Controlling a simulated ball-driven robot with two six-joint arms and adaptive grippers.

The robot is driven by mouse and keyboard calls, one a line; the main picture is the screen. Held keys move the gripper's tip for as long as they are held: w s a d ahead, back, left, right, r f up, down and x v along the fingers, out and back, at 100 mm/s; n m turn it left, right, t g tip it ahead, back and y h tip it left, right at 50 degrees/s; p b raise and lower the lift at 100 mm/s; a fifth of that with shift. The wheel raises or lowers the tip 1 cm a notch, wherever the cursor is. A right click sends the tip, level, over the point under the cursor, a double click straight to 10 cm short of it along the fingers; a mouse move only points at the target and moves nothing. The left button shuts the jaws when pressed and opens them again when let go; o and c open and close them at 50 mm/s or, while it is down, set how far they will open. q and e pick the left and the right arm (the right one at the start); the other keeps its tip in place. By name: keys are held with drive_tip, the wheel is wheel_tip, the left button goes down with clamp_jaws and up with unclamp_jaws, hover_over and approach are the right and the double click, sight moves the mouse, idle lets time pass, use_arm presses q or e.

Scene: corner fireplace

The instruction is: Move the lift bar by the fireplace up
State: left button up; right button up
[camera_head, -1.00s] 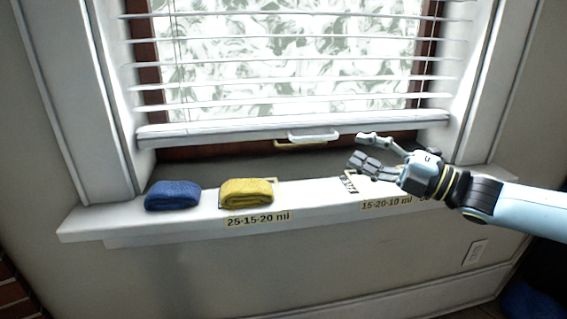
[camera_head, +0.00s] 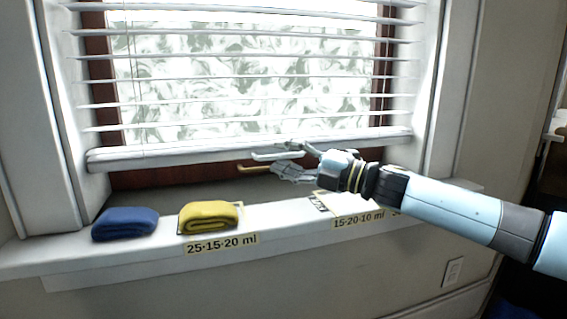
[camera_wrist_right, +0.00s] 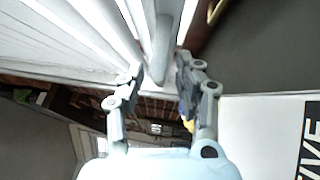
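The white lift bar (camera_head: 274,156) sits on the front of the bottom rail (camera_head: 220,150) of the white blind, low in the window. My right gripper (camera_head: 290,158) comes in from the right, with its fingers above and below the bar's right part. In the right wrist view the bar (camera_wrist_right: 163,35) runs between the two spread fingers of the gripper (camera_wrist_right: 160,82), with gaps visible at its sides. Contact with the bar cannot be told. My left gripper is in neither view.
A brass handle (camera_head: 254,169) is just below the lift bar on the window sash. A folded blue cloth (camera_head: 125,224), a folded yellow cloth (camera_head: 208,216) and paper labels (camera_head: 222,244) are on the white sill (camera_head: 60,254). A wall outlet (camera_head: 453,271) is below right.

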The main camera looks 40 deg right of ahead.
drive_tip(key=shift+w+a, duration=0.15)
drive_tip(key=shift+w, duration=0.15)
drive_tip(key=shift+c, duration=0.2)
clamp_jaws()
